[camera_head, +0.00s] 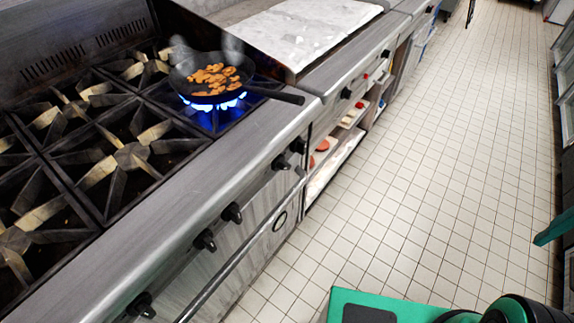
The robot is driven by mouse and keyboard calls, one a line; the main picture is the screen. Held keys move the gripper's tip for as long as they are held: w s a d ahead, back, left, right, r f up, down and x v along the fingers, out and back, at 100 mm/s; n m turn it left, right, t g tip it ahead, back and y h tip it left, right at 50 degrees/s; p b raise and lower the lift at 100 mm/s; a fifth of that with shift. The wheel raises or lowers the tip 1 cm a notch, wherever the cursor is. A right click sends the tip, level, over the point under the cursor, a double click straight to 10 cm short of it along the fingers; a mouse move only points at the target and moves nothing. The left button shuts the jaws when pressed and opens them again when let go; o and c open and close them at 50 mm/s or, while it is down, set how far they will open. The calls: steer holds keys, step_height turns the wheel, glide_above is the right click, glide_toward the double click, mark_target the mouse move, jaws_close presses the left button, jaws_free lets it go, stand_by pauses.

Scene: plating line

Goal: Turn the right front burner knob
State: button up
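The stove's front panel carries several black knobs. Two sit close together at its right end: one knob (281,163) and another knob (297,146) just beyond it. Further left are a middle pair, one knob (232,212) and one knob (205,240), and a nearer knob (140,305) at the lower edge. I cannot tell which knob belongs to the right front burner. A dark frying pan (262,91) with brown pieces of food stands on the burner at the right end, over a lit blue flame (215,103). My gripper is not in view.
A steel rail (240,262) runs along the stove front below the knobs. The pan's handle points right, toward the front edge. A flat griddle (300,30) and open shelves (335,160) lie beyond. The tiled floor (430,150) to the right is clear.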

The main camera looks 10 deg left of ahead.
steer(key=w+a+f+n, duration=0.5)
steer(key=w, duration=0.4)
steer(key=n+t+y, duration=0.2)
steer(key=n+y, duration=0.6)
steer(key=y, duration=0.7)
glide_toward(289, 166)
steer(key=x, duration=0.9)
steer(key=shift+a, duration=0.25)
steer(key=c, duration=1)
